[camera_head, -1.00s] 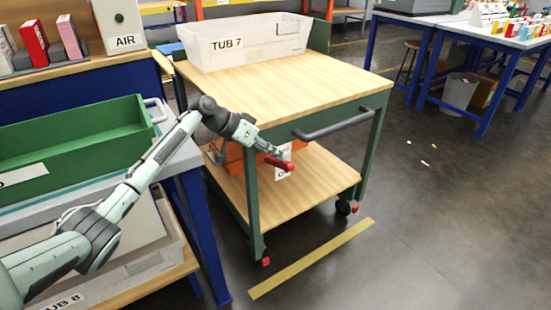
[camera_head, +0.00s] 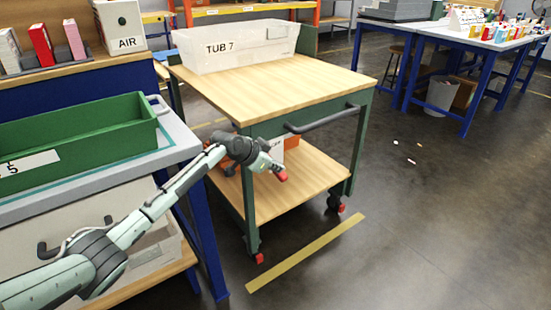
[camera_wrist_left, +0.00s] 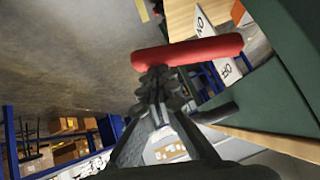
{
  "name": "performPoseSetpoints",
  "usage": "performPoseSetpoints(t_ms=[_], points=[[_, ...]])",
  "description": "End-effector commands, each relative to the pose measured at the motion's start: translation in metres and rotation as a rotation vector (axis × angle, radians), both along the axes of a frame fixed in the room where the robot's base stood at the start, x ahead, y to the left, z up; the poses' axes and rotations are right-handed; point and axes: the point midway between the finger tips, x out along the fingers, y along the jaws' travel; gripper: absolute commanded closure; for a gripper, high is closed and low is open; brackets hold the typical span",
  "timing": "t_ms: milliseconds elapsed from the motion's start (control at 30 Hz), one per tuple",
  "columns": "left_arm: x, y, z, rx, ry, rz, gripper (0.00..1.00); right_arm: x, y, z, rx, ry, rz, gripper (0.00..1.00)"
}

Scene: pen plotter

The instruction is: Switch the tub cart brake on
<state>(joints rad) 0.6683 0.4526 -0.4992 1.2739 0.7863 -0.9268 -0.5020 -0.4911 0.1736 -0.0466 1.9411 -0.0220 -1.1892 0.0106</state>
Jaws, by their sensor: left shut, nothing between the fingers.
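The tub cart (camera_head: 348,80) has a green frame, a wooden top and a lower shelf. Its brake lever (camera_head: 282,176) has a red grip and sits at the near side, below the top; in the left wrist view the red grip (camera_wrist_left: 187,53) lies across the picture. Behind it a white plate (camera_wrist_left: 214,48) carries ON and OFF labels. My left gripper (camera_head: 274,170) is shut and empty, with its fingertips right at the red grip; I cannot tell whether they touch. My arm partly hides the lever in the head view. My right gripper is not in view.
Tub 7 (camera_head: 237,47) stands on the cart top. A dark push handle (camera_head: 322,120) juts from the cart's edge. A workbench with a green tray (camera_head: 75,140) is close on the left.

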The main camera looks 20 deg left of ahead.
Motion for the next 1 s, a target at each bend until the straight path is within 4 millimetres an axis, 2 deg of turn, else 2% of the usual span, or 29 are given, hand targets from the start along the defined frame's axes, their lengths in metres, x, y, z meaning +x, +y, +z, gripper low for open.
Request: performPoseSetpoints(t_ms=[367, 1000], points=[[0.000, 0.001, -0.020, -0.002, 0.005, 0.001, 1.00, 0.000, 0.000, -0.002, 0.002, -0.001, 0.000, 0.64], [-0.002, 0.000, -0.025, -0.002, 0.011, 0.000, 1.00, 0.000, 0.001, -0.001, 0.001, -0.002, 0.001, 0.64]])
